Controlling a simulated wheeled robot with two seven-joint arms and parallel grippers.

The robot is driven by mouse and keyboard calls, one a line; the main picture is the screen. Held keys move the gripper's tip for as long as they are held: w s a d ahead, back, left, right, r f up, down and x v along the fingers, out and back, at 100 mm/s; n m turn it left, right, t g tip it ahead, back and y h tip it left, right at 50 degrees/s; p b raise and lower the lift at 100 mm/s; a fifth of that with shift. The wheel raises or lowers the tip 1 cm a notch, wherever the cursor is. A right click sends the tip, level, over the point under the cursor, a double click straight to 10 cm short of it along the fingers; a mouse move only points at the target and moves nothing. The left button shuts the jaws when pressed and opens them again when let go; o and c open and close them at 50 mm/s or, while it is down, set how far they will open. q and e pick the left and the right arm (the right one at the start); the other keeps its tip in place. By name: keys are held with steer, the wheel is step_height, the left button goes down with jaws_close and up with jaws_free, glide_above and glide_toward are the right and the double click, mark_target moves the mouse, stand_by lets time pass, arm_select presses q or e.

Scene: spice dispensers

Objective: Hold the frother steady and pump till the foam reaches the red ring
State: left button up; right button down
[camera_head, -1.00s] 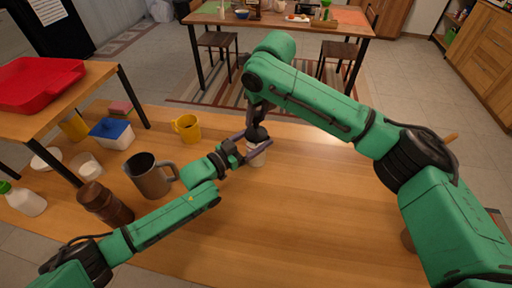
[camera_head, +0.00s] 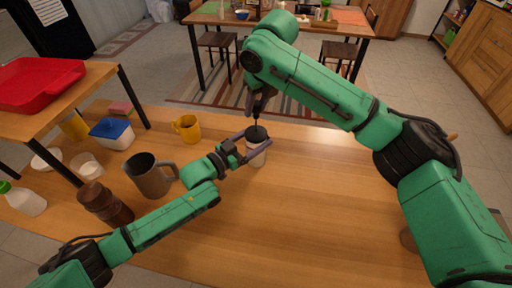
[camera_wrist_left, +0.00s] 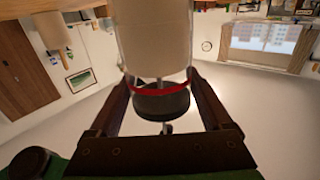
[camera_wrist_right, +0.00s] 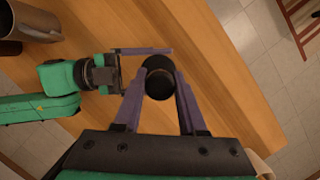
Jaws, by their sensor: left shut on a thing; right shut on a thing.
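The frother (camera_head: 257,156) is an upright cylinder with a black lid (camera_head: 256,133), on the wooden table. In the left wrist view, upside down, it is a clear cylinder with white filling (camera_wrist_left: 155,45) whose edge lies close to the red ring (camera_wrist_left: 162,90). A thin plunger rod rises from the lid. My left gripper (camera_head: 257,143) is shut around the frother's upper body, below the lid. My right gripper (camera_head: 260,98) is above the lid, shut on the plunger's top. In the right wrist view, a round black part (camera_wrist_right: 160,80) shows between its fingers; its grip point is partly hidden.
A grey metal mug (camera_head: 150,178), a yellow mug (camera_head: 187,129), a brown jar (camera_head: 104,204) and a blue-lidded box (camera_head: 112,133) stand to the left. A red tray (camera_head: 40,82) lies on a raised shelf. The table right of the frother is mostly clear.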

mark_target(257, 118)
steer(key=shift+f, duration=2.7)
steer(key=shift+c, duration=2)
jaws_free()
steer(key=shift+r, duration=0.1)
steer(key=shift+r, duration=3.5)
